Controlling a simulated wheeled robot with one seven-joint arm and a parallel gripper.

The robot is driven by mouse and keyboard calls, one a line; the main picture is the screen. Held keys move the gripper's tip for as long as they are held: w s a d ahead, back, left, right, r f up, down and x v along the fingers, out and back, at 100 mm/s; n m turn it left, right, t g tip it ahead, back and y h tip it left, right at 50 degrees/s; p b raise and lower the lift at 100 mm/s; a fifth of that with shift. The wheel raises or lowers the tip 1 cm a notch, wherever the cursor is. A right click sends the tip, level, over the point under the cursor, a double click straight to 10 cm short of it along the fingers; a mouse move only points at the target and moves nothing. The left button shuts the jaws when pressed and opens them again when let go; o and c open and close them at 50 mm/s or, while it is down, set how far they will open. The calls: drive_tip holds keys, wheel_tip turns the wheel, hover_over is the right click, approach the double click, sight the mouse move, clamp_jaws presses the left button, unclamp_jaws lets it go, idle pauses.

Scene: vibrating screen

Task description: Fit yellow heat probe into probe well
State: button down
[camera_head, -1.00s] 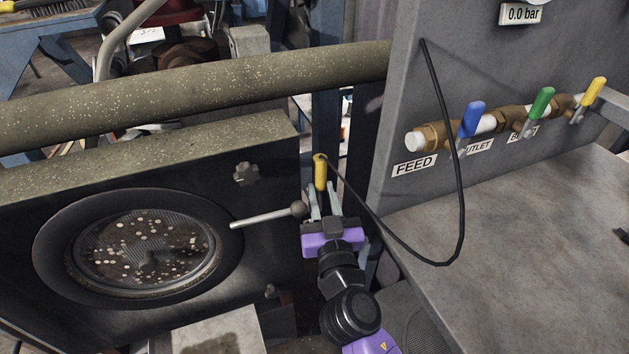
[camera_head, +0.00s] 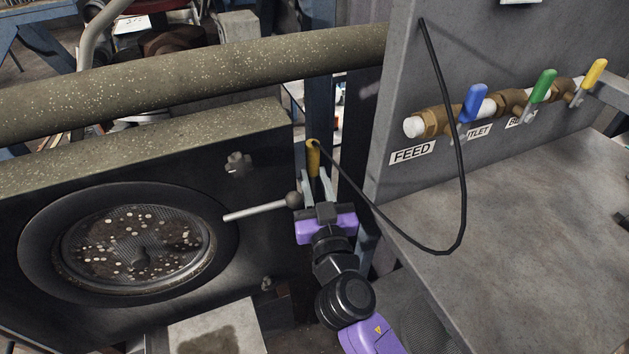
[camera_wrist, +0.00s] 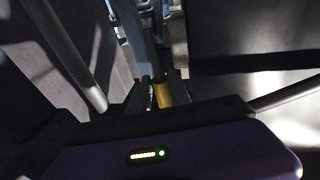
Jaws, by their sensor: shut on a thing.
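The yellow heat probe (camera_head: 313,160) is held upright between the fingers of my gripper (camera_head: 313,184) in the head view. A black cable runs from its top down and right in a loop, then up the grey panel. In the wrist view the probe (camera_wrist: 163,96) shows as a dim yellow piece between the fingertips (camera_wrist: 158,92). My gripper is shut on it, beside the ball-ended lever and in front of a dark blue post. I cannot make out the probe well in either view.
A grey lever with a ball end (camera_head: 262,209) reaches close to my gripper from the left. The dark machine with a round mesh port (camera_head: 135,243) stands left. The valve panel (camera_head: 400,190) and grey bench top (camera_head: 520,230) are right. The black cable (camera_head: 462,190) hangs in between.

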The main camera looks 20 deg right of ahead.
sight(313, 193)
drive_tip(key=shift+f+b, duration=2.85)
drive_tip(key=shift+b, duration=0.15)
drive_tip(key=shift+b, duration=0.75)
drive_tip(key=shift+f+b, duration=2.9)
drive_tip(key=shift+b, duration=0.3)
drive_tip(key=c, duration=1.1)
unclamp_jaws()
drive_tip(key=shift+s+a, duration=0.1)
drive_tip(key=b+v, duration=0.1)
drive_tip(key=v, duration=0.6)
drive_tip(key=shift+s, duration=0.3)
